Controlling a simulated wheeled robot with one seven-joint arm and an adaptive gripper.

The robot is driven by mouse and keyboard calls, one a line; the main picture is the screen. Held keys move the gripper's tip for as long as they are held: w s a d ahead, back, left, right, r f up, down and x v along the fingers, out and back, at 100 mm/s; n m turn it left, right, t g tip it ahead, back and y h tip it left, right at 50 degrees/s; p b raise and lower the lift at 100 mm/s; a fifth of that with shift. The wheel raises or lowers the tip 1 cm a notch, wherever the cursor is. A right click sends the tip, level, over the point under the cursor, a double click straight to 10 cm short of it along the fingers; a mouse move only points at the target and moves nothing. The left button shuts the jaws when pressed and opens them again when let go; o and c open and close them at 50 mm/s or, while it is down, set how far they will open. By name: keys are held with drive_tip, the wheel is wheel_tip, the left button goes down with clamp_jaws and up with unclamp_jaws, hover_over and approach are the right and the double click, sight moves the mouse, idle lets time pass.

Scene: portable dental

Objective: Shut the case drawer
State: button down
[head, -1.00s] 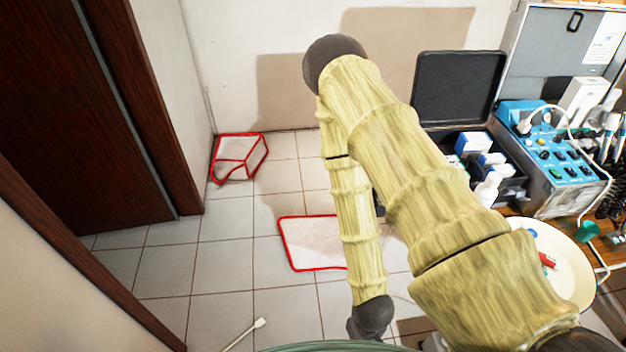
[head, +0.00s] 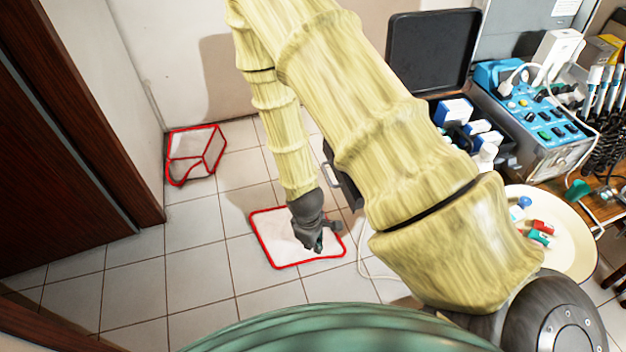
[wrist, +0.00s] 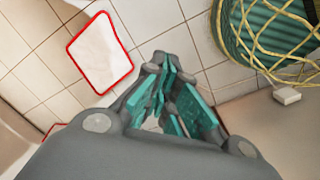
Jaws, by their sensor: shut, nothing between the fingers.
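The black case (head: 432,50) stands at the upper right of the head view with its lid up. A dark drawer-like part with a pale handle (head: 327,176) juts out on its left side. My arm hides most of it, so how far it is open cannot be told. My gripper (head: 318,243) hangs low over the floor, below and left of that part and apart from it. It also shows in the wrist view (wrist: 163,72), with its teal-padded fingers together and empty. The drawer does not clearly show in the wrist view.
A white floor mat with red edging (head: 275,240) lies beneath my gripper. A blue control unit (head: 535,115) and a round cream tray (head: 570,235) are at right. Tiled floor at left is clear.

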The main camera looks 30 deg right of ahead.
drive_tip(key=w+d+r+n+h+b, duration=0.3)
drive_tip(key=w+r+n+b, duration=0.5)
drive_tip(key=w+r, duration=0.95)
drive_tip(key=s+d+f+y+p, duration=0.1)
drive_tip(key=d+f+p, duration=0.1)
drive_tip(key=d+f, duration=0.5)
drive_tip(key=shift+d+f+n+p, duration=0.2)
drive_tip(key=shift+f+n+p, duration=0.15)
drive_tip(key=shift+f, duration=0.85)
